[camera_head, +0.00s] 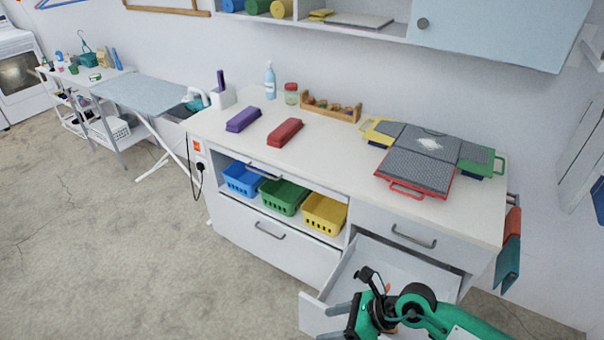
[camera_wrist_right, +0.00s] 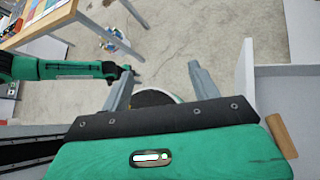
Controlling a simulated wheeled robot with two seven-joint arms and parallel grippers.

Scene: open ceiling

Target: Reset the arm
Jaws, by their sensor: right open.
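My right arm comes in at the bottom right of the head view. Its right gripper (camera_head: 328,321) is open beside the front panel of a pulled-out white drawer (camera_head: 385,262). In the right wrist view the two grey fingers of the right gripper (camera_wrist_right: 161,69) stand wide apart with nothing held between them. The left arm is not in the head view.
Blue, green and yellow baskets (camera_head: 325,213) sit in the shelf below. Open floor (camera_head: 120,250) lies to the left.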

